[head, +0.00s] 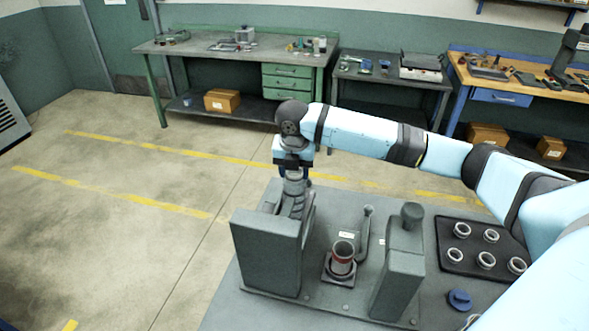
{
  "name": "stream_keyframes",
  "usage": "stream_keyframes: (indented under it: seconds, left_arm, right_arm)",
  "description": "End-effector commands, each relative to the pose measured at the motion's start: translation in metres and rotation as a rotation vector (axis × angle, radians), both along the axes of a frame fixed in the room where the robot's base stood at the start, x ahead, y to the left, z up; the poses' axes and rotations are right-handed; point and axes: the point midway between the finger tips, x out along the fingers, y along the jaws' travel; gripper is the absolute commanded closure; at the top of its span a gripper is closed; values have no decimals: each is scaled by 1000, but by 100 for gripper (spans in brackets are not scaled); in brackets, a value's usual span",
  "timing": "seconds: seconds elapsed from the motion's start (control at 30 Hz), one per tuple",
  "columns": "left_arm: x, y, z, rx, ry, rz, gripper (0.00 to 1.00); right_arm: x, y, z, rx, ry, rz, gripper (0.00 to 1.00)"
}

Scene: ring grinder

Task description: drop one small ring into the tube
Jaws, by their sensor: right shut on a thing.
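A red-banded tube (343,258) stands upright in a square base between two grey blocks of the machine. Several small pale rings, one of them here (461,230), lie on a dark tray (448,266) at the right. My right gripper (293,171) points down behind the left grey block (266,258). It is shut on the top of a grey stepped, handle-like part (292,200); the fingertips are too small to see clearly. No ring shows clearly in the jaws. The gripper is left of the tube and apart from it. My left gripper is out of view.
The right grey block (400,272) has a knob (412,215) on top. A curved grey lever (366,233) stands behind the tube. A blue round part (459,300) lies in front of the tray. My right arm spans above the tray side. Workbenches line the back wall.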

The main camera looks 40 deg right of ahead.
Motion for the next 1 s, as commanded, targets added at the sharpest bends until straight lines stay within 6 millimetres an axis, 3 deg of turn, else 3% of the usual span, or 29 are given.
stream_keyframes:
  seconds: [0.27,0.3,0.43,0.63,0.7,0.73,1.0]
  left_arm:
    - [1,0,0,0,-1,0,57]
    - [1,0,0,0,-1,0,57]
    - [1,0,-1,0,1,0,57]
    - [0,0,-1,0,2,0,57]
    - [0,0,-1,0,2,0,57]
    - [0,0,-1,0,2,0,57]
    - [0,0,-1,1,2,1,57]
  right_arm:
    - [0,0,0,0,0,0,76]
    - [0,0,0,0,0,0,49]
    - [0,0,0,0,0,0,21]
    - [0,0,0,0,0,0,19]
    - [0,0,0,0,0,0,3]
    - [0,0,0,0,0,0,0]
    - [0,0,0,0,0,0,0]
